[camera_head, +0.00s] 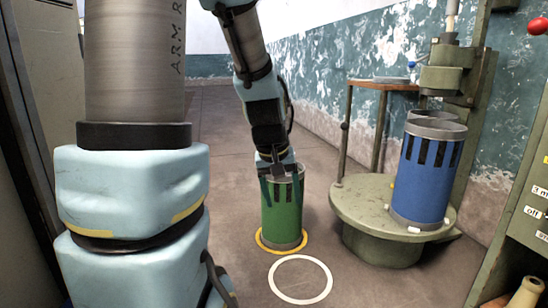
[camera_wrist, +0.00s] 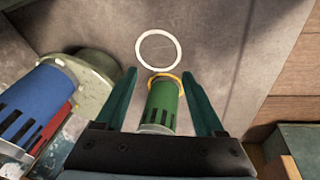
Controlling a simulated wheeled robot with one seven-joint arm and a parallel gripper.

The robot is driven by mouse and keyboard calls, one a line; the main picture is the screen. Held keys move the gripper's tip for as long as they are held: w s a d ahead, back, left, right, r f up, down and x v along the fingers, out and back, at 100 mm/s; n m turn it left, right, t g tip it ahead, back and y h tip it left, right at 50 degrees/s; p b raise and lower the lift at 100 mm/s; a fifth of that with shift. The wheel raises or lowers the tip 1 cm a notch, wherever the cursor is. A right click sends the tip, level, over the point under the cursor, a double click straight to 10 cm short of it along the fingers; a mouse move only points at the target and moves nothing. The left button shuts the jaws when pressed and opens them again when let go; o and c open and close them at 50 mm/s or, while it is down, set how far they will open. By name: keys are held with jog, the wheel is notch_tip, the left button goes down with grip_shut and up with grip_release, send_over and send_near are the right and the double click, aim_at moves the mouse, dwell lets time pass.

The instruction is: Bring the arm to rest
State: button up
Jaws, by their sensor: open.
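My gripper (camera_head: 281,178) points down at the upper end of a green canister (camera_head: 282,215) with dark slots. In the wrist view my gripper (camera_wrist: 160,74) has its two teal fingers spread wide. The green canister (camera_wrist: 163,103) shows between them with a gap on each side, and nothing is held. The canister stands upright on the floor inside a yellow ring (camera_head: 262,242). The head view does not show clearly how far the fingers reach down beside its rim.
A white ring (camera_head: 301,299) lies on the floor in front of the canister. At the right, a round green machine table (camera_head: 352,212) bears a blue canister (camera_head: 424,180). A small shelf (camera_head: 385,86) stands behind it. A cabinet (camera_head: 528,225) stands at far right. Floor behind the green canister is clear.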

jog(key=s+a+m+g+y+p, duration=0.1)
jog(key=s+a+y+p, duration=0.15)
jog(key=s+a, duration=0.55)
notch_tip(320, 180, up, 36)
jog(key=w+p, duration=0.1)
jog(key=p, duration=3.5)
jog(key=shift+a+r+h+p, duration=0.25)
jog(key=shift+a+h+p, duration=0.05)
jog(key=shift+h+p, duration=0.15)
jog(key=shift+w, duration=0.1)
